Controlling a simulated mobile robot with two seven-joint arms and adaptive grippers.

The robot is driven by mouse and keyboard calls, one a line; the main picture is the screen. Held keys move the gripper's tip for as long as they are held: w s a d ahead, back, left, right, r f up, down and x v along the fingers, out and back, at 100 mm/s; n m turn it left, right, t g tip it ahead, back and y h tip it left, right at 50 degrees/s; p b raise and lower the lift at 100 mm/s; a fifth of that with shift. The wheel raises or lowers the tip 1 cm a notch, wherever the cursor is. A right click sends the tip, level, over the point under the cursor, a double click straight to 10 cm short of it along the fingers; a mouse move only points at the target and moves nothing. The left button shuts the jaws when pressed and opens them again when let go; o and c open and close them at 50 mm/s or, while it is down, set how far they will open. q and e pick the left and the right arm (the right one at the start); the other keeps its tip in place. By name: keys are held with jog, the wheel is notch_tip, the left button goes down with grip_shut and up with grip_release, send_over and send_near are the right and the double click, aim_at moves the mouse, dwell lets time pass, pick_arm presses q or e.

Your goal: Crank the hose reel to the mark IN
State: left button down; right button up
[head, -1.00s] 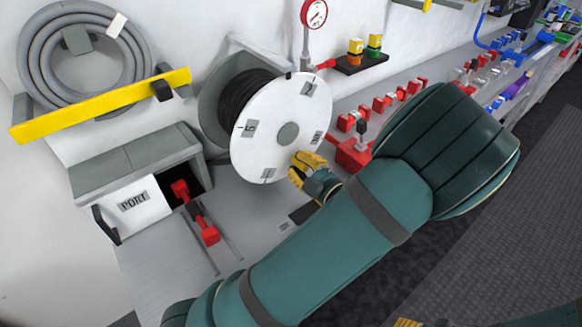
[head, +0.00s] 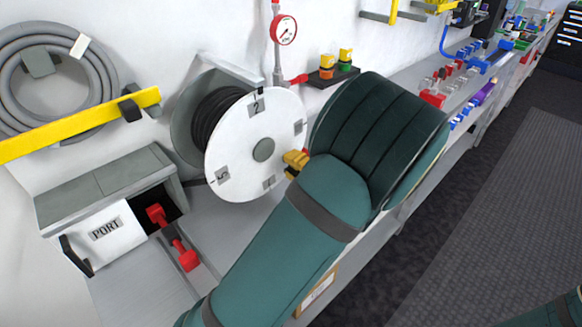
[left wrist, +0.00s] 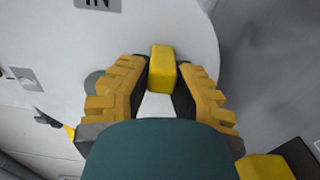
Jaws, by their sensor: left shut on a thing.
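The hose reel's white disc (head: 240,130) stands at centre in the head view, with dark hose wound behind it. Its "2" plate (head: 257,106) is at the top and its "5" plate (head: 222,175) at the lower left. In the left wrist view, the IN plate (left wrist: 97,3) shows at the top edge. My left gripper (head: 296,160) is at the disc's right side, partly hidden by my arm. In the left wrist view, its yellow fingers (left wrist: 163,85) are on either side of the yellow crank handle (left wrist: 162,62), shut on it. My right gripper is out of view.
A yellow bar (head: 75,124) crosses a coiled grey hose (head: 20,90). Dark floor lies right.

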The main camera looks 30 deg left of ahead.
pick_arm(q)
jog(key=shift+a+r, duration=0.1)
dwell(0.3)
jog(key=c, duration=0.8)
grip_release()
jog(key=v, duration=1.2)
